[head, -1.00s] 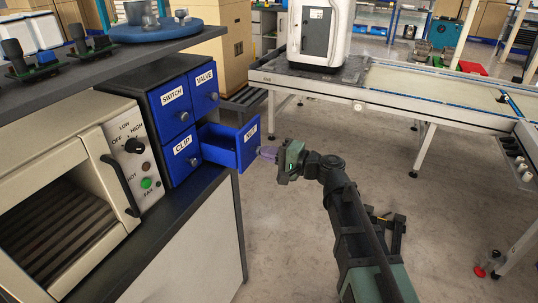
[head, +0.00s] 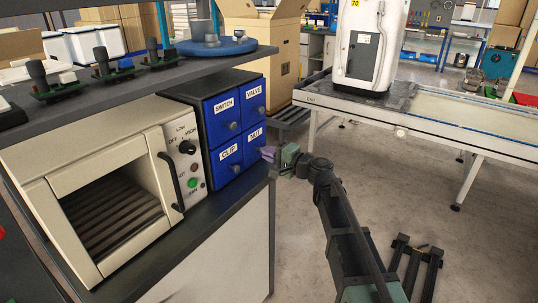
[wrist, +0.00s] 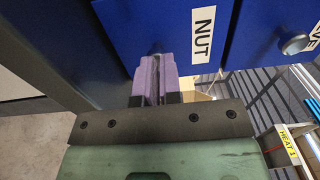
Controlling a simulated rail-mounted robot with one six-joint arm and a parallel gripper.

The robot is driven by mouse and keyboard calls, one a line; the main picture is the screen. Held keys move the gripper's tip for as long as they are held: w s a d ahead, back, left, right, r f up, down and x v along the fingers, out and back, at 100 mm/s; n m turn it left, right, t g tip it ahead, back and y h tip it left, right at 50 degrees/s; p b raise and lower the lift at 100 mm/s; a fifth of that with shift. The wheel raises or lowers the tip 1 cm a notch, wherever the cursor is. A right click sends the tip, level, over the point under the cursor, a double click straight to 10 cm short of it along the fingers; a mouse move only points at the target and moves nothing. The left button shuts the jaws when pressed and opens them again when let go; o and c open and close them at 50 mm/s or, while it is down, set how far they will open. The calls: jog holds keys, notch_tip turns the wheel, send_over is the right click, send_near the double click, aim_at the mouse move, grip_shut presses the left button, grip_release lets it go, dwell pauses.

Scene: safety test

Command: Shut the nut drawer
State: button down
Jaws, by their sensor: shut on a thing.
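The nut drawer (head: 254,143), blue with a white NUT label, is at the lower right of the small drawer cabinet. In the head view its front looks level with the drawers around it, and no open inside shows. In the wrist view the drawer front (wrist: 185,25) fills the space just beyond the fingers. My gripper (head: 267,153) is at this drawer's front, its purple fingers (wrist: 156,62) shut on the drawer knob. The knob itself is mostly hidden between the fingers.
SWITCH (head: 225,117), VALVE (head: 253,95) and CLIP (head: 229,163) drawers are shut. A cream oven (head: 105,180) stands left of the cabinet on the dark bench. Open floor (head: 430,215) lies right of the bench.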

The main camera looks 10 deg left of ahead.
jog(key=v, duration=1.4)
jog(key=s+d+f+n+g+h, duration=0.35)
jog(key=s+f+g+h, duration=0.3)
jog(key=s+f, duration=0.45)
jog(key=s+d+f+n+g+h, duration=0.2)
jog(key=s+d+f+h, duration=0.4)
jog(key=s+d+h, duration=0.4)
notch_tip(320, 180, up, 22)
jog(key=p, duration=2.2)
jog(key=shift+w+y, duration=0.35)
jog(key=shift+w, duration=0.15)
jog(key=shift+d+f, duration=0.1)
